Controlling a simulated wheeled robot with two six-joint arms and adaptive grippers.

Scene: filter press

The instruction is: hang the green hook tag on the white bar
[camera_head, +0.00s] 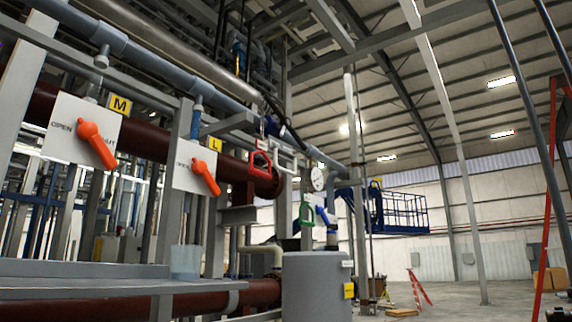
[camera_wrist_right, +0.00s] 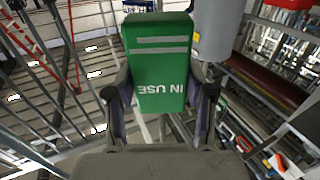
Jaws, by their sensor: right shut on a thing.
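The green hook tag (camera_wrist_right: 158,65) fills the upper middle of the right wrist view, with "IN USE" lettering upside down and pale stripes. My right gripper (camera_wrist_right: 161,102) is shut on it, one finger on each side. The tag's hook cannot be made out. In the head view the white bar (camera_head: 284,162), a bracket-like loop, stands out from the pipework near the centre. A similar red bar (camera_head: 261,162) is to its left and a green bar (camera_head: 306,209) lower to its right. Neither my grippers nor the held tag can be identified in the head view.
Two white panels with orange handles (camera_head: 97,144) are at the left. A pressure gauge (camera_head: 318,180) and a blue lever (camera_head: 323,215) lie right of the bars. A grey tank (camera_head: 316,285) stands below.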

